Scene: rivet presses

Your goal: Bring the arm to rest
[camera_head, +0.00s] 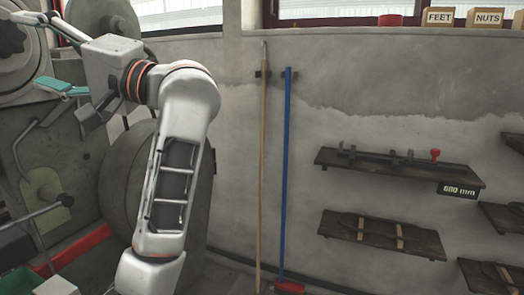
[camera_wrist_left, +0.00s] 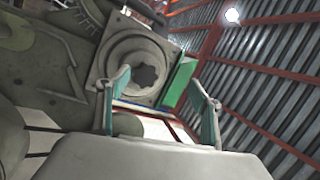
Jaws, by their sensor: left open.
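My left arm rises through the left part of the head view and bends over to the left at the top. My left gripper (camera_head: 48,54) is at the upper left, in front of a large grey-green press (camera_head: 65,150). Its two teal-padded fingers are spread apart with nothing between them. In the left wrist view the gripper (camera_wrist_left: 163,105) is also open and empty. Beyond the fingers is a square plate with a round, notched opening (camera_wrist_left: 140,72). My right gripper is in neither view.
A wooden pole (camera_head: 263,170) and a blue-handled pole (camera_head: 285,170) stand against the grey wall. Dark wall shelves (camera_head: 385,234) hang on the right, one with a "600 mm" label (camera_head: 457,190). Boxes marked "FEET" (camera_head: 440,18) and "NUTS" (camera_head: 487,18) sit at the upper right.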

